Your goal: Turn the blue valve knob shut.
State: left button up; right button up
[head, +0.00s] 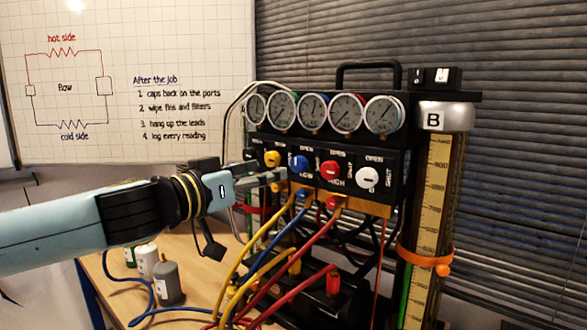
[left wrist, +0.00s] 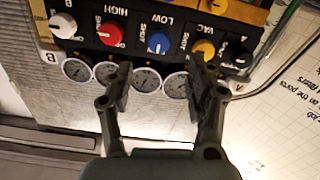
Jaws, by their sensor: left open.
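The blue valve knob (head: 298,164) sits in the row of knobs on the black gauge rig, between a yellow knob (head: 272,158) and a red knob (head: 330,170). It carries a white pointer line. In the left wrist view, which is upside down, the blue knob (left wrist: 158,43) lies beyond the fingertips, under the label LOW with SHUT beside it. My left gripper (head: 277,179) is in front of the panel, just left of and below the blue knob. Its fingers (left wrist: 163,78) stand apart with nothing between them, and the knob lines up with the gap. My right gripper is not in view.
Several round gauges (head: 313,111) sit above the knobs. Yellow, blue and red hoses (head: 305,250) hang below the panel. A tall scaled cylinder marked B (head: 436,200) stands at right. A grey bottle (head: 168,283) stands on the table (head: 205,260) at left.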

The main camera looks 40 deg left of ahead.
aim_at(296, 165)
pick_arm(q)
jog(key=w, duration=0.8)
jog(key=shift+w+d, duration=0.4)
grip_shut()
